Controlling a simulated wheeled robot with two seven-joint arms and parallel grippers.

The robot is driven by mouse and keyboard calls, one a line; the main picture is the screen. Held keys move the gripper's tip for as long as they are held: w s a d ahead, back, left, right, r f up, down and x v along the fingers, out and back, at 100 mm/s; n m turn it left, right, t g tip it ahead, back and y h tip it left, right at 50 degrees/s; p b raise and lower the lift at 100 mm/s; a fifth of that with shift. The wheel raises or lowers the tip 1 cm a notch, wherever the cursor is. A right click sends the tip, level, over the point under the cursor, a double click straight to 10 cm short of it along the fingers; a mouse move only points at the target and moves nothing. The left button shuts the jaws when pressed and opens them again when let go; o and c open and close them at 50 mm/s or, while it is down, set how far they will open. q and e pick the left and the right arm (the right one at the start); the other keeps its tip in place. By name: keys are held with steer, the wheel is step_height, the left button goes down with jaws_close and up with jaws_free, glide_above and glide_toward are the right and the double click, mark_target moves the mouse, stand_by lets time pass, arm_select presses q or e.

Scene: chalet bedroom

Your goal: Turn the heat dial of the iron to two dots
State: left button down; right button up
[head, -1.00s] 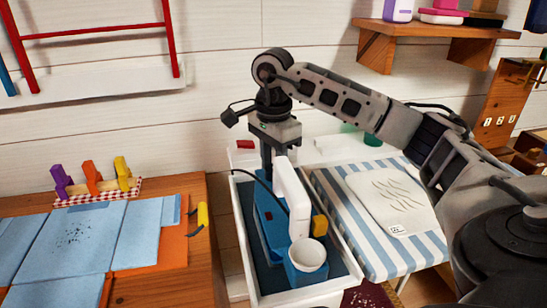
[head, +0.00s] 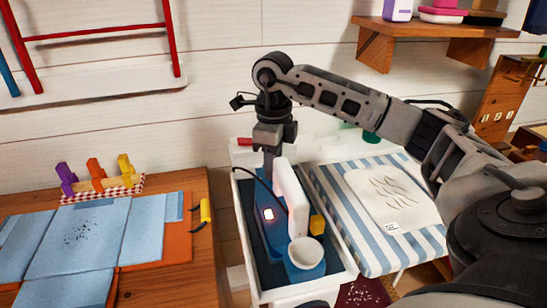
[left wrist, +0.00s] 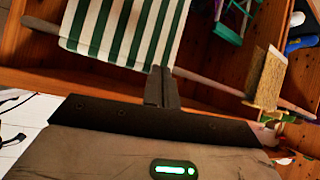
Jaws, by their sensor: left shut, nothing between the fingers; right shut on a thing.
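The iron (head: 278,240), blue with a white upright handle (head: 290,197), rests in a white-rimmed tray (head: 352,268) in the head view. A small light (head: 268,214) glows white with a red edge on its blue body. My right gripper (head: 269,174) points down at the far end of the iron, beside the handle. It is shut on a small part there, apparently the heat dial. The dial and its dot marks are hidden or too small to read. My left gripper (left wrist: 161,86) is shut and empty in the left wrist view, away from the iron.
A white cup-like piece (head: 304,253) is at the iron's near end, with a yellow block (head: 317,224) beside it. A striped ironing board (head: 340,215) with a pale cloth (head: 393,196) stands to the right. A wooden table (head: 165,285) with blue cloths is at left.

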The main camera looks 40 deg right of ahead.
steer(key=m+p, duration=0.1)
steer(key=m, duration=0.3)
steer(key=shift+m, duration=0.3)
steer(key=m, duration=0.2)
steer(key=shift+m+p, duration=0.3)
steer(key=shift+m, duration=0.1)
steer(key=m, duration=0.3)
steer(key=shift+r+m+p, duration=0.1)
steer(key=shift+m+p, duration=0.2)
steer(key=shift+p, duration=0.1)
steer(key=m+p, duration=0.1)
steer(key=m, duration=0.3)
steer(key=shift+m, duration=0.3)
steer(key=m, duration=0.3)
steer(key=shift+m+p, duration=0.3)
steer(key=shift+p, duration=0.1)
arm_select(q)
steer(key=shift+a+r, duration=0.2)
steer(key=shift+r, duration=0.3)
steer(key=shift+a+r, duration=0.15)
steer(key=shift+r, duration=0.3)
arm_select(e)
steer(key=shift+m, duration=0.7)
arm_select(q)
steer(key=shift+a, duration=0.1)
steer(key=shift+r, duration=0.15)
arm_select(e)
steer(key=o, duration=1)
